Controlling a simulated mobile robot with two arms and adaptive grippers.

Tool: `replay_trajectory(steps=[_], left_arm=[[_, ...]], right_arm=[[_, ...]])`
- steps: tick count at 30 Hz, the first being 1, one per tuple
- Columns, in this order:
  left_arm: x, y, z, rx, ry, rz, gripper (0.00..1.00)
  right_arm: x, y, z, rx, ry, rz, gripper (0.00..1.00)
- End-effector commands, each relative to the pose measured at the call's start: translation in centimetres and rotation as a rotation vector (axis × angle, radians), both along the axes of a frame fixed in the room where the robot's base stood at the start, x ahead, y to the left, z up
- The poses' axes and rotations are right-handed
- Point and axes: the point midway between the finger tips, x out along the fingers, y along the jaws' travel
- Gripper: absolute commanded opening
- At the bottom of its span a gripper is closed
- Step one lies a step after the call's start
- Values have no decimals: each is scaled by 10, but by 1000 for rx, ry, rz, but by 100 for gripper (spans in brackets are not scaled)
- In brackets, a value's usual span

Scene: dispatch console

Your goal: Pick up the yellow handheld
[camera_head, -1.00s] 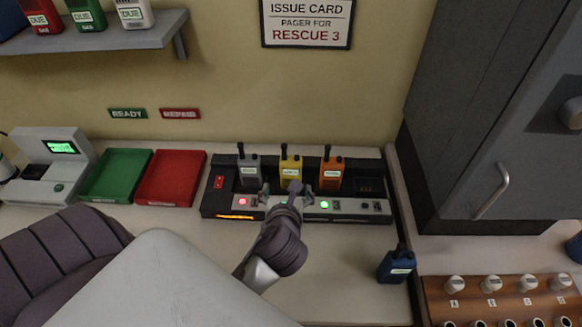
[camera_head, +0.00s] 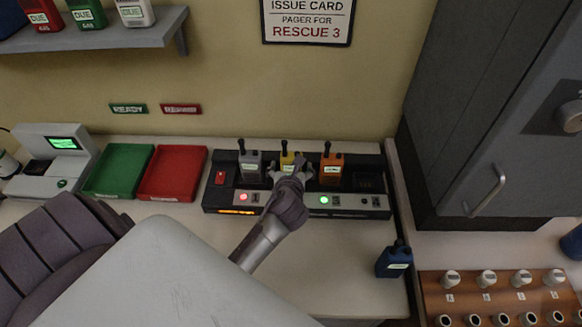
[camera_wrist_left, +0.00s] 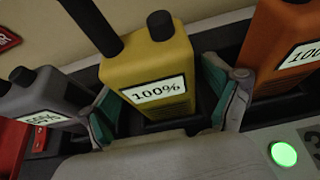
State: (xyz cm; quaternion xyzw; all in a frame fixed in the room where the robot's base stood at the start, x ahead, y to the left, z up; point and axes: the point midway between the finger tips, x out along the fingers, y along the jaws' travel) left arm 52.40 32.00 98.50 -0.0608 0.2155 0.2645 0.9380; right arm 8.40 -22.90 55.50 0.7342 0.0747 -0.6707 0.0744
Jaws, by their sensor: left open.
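The yellow handheld (camera_head: 287,158) stands in the middle slot of the black charger rack (camera_head: 213,198), mostly hidden by my gripper in the head view. In the left wrist view the yellow handheld (camera_wrist_left: 148,68) shows a label reading 100%. My left gripper (camera_head: 290,172) is open, and in the left wrist view its green-padded fingers (camera_wrist_left: 165,105) are on either side of the yellow handheld's lower body. Whether the pads touch it I cannot tell. My right gripper is not in view.
A grey handheld (camera_head: 249,166) stands left of the yellow one, and an orange handheld (camera_head: 331,168) stands right, both close to my fingers. A blue handheld (camera_head: 394,261) stands on the front counter. Green (camera_head: 92,189) and red (camera_head: 150,190) trays lie left.

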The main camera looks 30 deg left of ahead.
Motion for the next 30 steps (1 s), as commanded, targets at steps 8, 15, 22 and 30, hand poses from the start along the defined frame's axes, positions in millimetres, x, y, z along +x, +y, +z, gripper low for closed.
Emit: replay_trajectory(steps=[8,15,22,30], left_arm=[[0,-1,0,0,0,-1,58],[0,-1,0,-1,1,-1,18],[0,-1,1,0,-1,-1,13],[1,0,17,2,-6,-3,13]], right_arm=[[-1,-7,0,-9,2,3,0],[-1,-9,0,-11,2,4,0],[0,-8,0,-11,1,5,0],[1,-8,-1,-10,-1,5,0]])
